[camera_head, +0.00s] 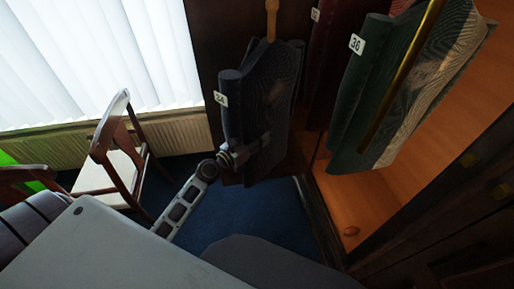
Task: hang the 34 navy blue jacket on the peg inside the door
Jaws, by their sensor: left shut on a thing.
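The dark navy jacket (268,95) with a white 34 tag (220,98) hangs upright in front of a dark wood panel (222,35), which looks like the inside of the door. A light wooden piece (271,20), possibly the peg or part of a hanger, shows right above the jacket's top. I cannot tell whether the jacket rests on it. My left gripper (250,150) is shut on the jacket's lower part; the jacket partly hides its fingers. My right gripper is not in view.
A green jacket (350,115) tagged 36 and a maroon one (325,70) hang in the open wardrobe (400,190), with a brass rail (405,70) in front. A wooden chair (115,150) stands left, by the radiator (60,145). Blue carpet (225,215) lies clear below the jacket.

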